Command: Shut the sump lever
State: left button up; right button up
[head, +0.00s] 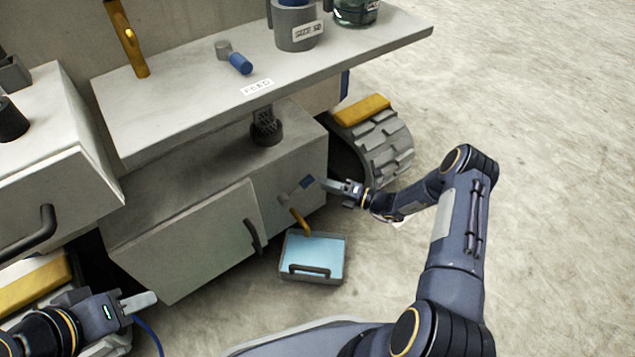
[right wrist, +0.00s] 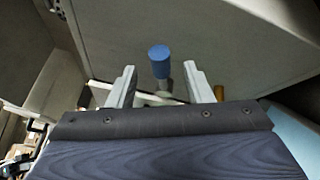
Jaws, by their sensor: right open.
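The sump lever has a blue handle (head: 306,182) and a grey pivot on the front of the lower cabinet, above a brass spout (head: 299,220). In the head view the handle slants up to the right. My right gripper (head: 326,185) is just right of the handle, open and empty. In the right wrist view the blue handle (right wrist: 159,60) shows between and just beyond the two open fingers; I cannot tell whether they touch it. My left gripper (head: 140,302) is low at the left, away from the lever; its finger opening is unclear.
A tray of light blue liquid (head: 313,277) stands on the floor below the spout. A second blue-handled lever (head: 240,63) is on the upper shelf by the FEED label (head: 257,88). A tracked wheel (head: 388,148) stands behind my right arm. The floor at right is clear.

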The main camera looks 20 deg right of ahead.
aim_at(298, 189)
jog(key=x, duration=0.3)
jog(key=shift+w+a+b, duration=0.2)
jog(key=shift+a+b, duration=0.1)
jog(key=shift+b, duration=0.05)
grip_shut()
